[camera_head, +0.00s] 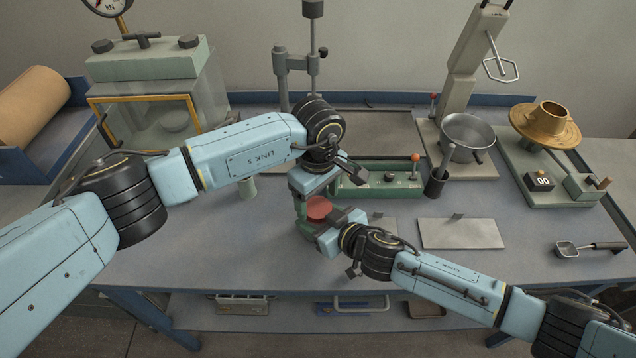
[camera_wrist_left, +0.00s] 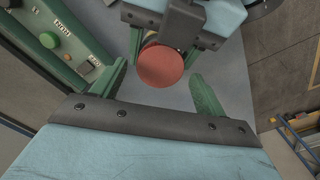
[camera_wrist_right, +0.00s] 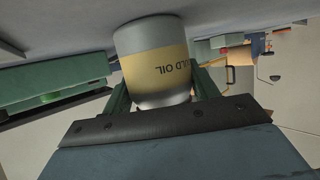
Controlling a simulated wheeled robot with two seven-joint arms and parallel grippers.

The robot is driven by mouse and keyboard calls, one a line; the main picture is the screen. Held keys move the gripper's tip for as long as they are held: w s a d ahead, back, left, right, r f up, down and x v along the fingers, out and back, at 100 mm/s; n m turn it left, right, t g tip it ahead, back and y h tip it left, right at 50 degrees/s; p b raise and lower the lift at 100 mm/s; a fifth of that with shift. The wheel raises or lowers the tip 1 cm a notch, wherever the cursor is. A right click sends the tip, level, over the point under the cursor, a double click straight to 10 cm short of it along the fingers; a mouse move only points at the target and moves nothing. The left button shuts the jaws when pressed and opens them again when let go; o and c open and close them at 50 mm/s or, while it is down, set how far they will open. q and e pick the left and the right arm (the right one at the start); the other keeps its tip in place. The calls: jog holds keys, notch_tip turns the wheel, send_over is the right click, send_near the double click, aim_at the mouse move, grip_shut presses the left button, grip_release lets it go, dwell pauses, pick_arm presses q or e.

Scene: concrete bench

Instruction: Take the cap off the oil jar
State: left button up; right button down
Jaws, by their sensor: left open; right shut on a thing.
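The oil jar (camera_wrist_right: 155,65) is a pale grey jar with a tan band reading "...LD OIL"; it appears inverted in the right wrist view. My right gripper (camera_wrist_right: 160,90) is shut around its body. The red round cap (camera_wrist_left: 160,66) is on top of the jar, seen from above in the left wrist view. In the head view the cap (camera_head: 319,208) shows between the two grippers, and the jar body is mostly hidden. My left gripper (camera_wrist_left: 165,85) is open above the jar, its green fingers apart, with the cap showing beyond and between them.
A green control box (camera_head: 378,180) stands just behind the grippers. A dark cup (camera_head: 435,184) and a metal bowl (camera_head: 467,135) are to the right. A pale plate (camera_head: 460,233) lies right of the right gripper. The bench's left front is clear.

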pick_arm(q)
jog(key=shift+f, duration=0.8)
jog(key=c, duration=1)
jog(key=n, duration=0.6)
jog(key=shift+n, duration=0.4)
jog(key=o, duration=1.1)
